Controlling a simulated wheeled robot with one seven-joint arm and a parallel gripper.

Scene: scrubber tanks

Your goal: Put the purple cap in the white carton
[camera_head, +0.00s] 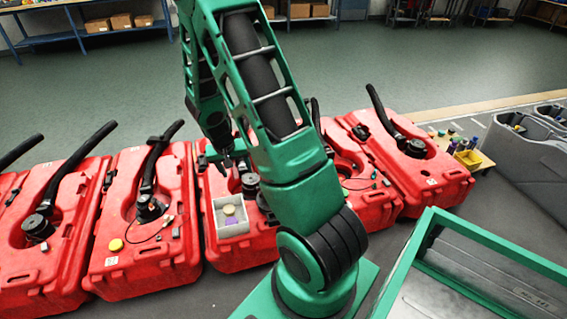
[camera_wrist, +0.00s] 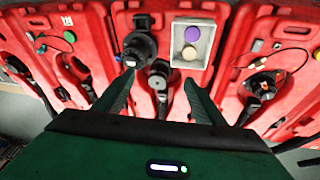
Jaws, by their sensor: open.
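The white carton (camera_head: 236,232) is a small open box on the middle red tank. It also shows in the wrist view (camera_wrist: 212,38), at the upper right of the jaws. The purple cap (camera_wrist: 194,33) lies inside it, beside a tan round cap (camera_wrist: 189,53). In the head view the purple cap (camera_head: 232,221) is at the carton's near side, partly hidden. My gripper (camera_wrist: 159,82) is open, with nothing between its fingers. In the head view my gripper (camera_head: 226,160) is above the tank, behind the carton and apart from it.
Red tanks (camera_head: 120,258) with black hoses and fittings stand in a row. A yellow cap (camera_head: 116,244) lies on the tank to the left. Small coloured parts and a yellow bin (camera_head: 468,158) are at the right, near grey bins (camera_head: 528,160). A green-framed container (camera_head: 415,270) is at front right.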

